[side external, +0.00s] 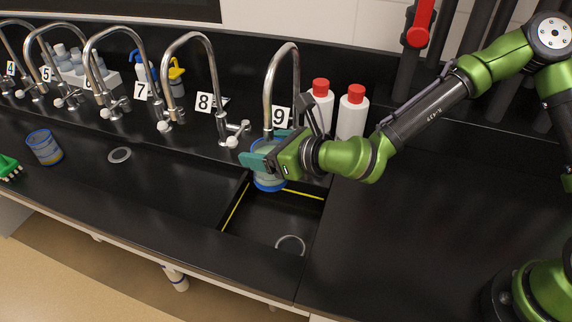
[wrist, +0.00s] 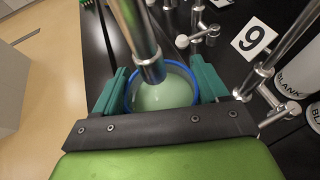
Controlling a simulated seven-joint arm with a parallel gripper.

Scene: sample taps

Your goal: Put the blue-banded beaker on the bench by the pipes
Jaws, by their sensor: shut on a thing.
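The blue-banded beaker (side external: 268,180) is in my gripper (side external: 262,152), under the tap marked 9 and above the sink. It looks upright. In the wrist view the beaker (wrist: 162,94) shows a blue rim and a pale greenish inside, with the tap spout (wrist: 138,38) over its mouth. The teal fingers of my gripper (wrist: 160,82) are shut on its two sides. The dark pipes (side external: 480,60) stand at the back right, and the bench (side external: 400,230) in front of them is bare.
The sink (side external: 255,222) has yellow lines along its edges and a drain ring. Two white bottles with red caps (side external: 353,112) stand behind my gripper. A red valve handle (side external: 419,24) hangs above. Another beaker with blue edges (side external: 44,148) stands far left. Curved taps line the back.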

